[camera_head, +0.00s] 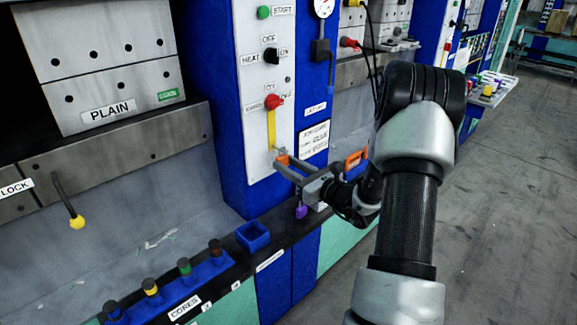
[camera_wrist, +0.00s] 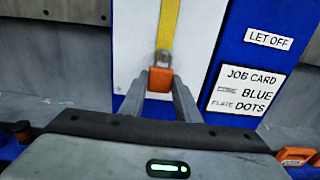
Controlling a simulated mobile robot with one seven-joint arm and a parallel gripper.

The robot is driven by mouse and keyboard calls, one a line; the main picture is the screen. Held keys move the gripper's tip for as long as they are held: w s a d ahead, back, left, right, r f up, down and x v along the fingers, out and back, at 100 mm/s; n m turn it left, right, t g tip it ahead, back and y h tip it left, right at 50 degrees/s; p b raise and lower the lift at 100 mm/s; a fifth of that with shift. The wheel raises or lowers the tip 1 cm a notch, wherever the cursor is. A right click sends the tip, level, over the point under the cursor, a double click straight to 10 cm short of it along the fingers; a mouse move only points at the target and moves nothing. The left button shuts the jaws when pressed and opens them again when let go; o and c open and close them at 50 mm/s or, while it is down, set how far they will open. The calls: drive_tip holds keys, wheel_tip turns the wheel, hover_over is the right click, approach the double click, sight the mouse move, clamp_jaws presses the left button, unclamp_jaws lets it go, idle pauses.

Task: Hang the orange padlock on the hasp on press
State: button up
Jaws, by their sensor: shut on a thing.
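The orange padlock (camera_wrist: 159,80) sits between my fingertips in the wrist view, upright, its grey shackle upward. My gripper (camera_wrist: 161,90) is shut on its body. In the head view my gripper (camera_head: 284,163) reaches left to the white panel of the blue press (camera_head: 225,130), and a bit of orange shows at its tips. The shackle stands in front of the lower end of a yellow strip (camera_head: 271,130). A small grey piece there may be the hasp, but I cannot tell it from the shackle. Whether the shackle touches or passes through it is unclear.
Above the gripper are a red knob (camera_head: 273,101) and a black heat switch (camera_head: 271,56). A job card (camera_head: 314,139) is to the right. Below are a blue bin (camera_head: 253,236) and a rack of cores (camera_head: 168,295). An orange handle (camera_head: 355,158) is beside my wrist.

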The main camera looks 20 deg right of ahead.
drive_tip(key=o, duration=1)
drive_tip(key=shift+c, duration=0.2)
drive_tip(key=v, duration=1.7)
drive_tip(key=shift+s, duration=0.2)
